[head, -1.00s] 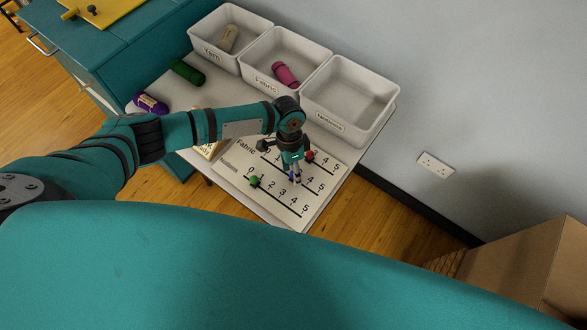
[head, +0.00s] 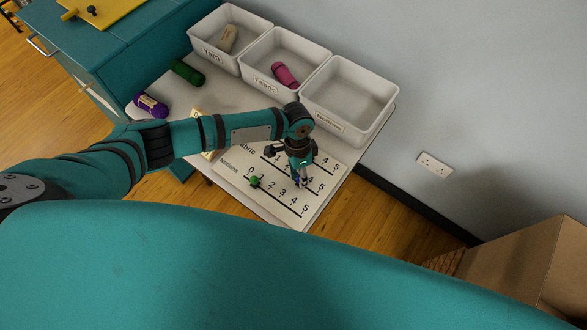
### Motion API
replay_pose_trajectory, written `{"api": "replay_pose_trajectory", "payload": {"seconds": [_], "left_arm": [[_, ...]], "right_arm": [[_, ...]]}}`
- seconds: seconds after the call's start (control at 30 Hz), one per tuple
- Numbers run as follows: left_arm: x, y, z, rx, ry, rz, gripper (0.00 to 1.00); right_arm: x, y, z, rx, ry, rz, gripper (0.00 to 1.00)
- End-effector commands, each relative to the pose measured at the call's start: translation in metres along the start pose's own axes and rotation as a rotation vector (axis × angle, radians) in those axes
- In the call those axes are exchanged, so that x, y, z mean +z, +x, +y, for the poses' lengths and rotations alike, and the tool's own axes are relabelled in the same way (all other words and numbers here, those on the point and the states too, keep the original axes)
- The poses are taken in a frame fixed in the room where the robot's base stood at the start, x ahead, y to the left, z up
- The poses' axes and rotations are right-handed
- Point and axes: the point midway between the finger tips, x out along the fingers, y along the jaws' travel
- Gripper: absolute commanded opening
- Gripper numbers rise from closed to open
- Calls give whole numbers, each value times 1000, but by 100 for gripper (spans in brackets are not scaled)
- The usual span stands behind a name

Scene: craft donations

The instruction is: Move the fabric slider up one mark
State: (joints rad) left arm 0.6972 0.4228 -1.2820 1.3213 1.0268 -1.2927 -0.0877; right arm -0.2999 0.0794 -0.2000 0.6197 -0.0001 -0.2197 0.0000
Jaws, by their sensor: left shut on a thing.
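The white scale board (head: 232,175) lies on the table with rows of numbers and slots, one labelled Fabric. My left gripper (head: 299,180) points down over the middle row, shut on the blue slider (head: 298,183), of which only a bit shows between the fingertips. The slider stands just short of the 4 in that row; its exact mark is hidden by the fingers. The green slider (head: 255,182) sits near 0 in the front row. The red slider is hidden behind my gripper. My right gripper is out of view.
Three white bins, labelled Yarn (head: 208,50), Fabric (head: 262,83) and a third (head: 328,123), line the table's back. The third is empty. A green roll (head: 187,71) and a purple roll (head: 150,103) lie at left. A cardboard box (head: 530,265) stands at right.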

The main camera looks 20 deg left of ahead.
Motion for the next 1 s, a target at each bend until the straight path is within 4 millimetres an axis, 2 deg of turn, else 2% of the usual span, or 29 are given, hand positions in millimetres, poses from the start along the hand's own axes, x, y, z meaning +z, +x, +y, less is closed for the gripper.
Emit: {"api": "replay_pose_trajectory", "payload": {"seconds": [0.03,0.1,0.33,0.37,0.53,0.83,1.0], "left_arm": [[-6,0,10,5,3,3,0],[-9,1,14,4,3,3,0],[-9,2,12,1,1,3,0],[-9,1,12,1,1,3,25],[-8,2,12,1,0,3,46],[-8,0,12,1,0,3,46],[-9,-22,11,-1,0,5,46]], "right_arm": [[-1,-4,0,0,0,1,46],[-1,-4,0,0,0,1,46],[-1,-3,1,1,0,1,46],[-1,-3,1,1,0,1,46],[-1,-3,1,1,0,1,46],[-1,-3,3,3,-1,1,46],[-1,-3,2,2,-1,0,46]]}}
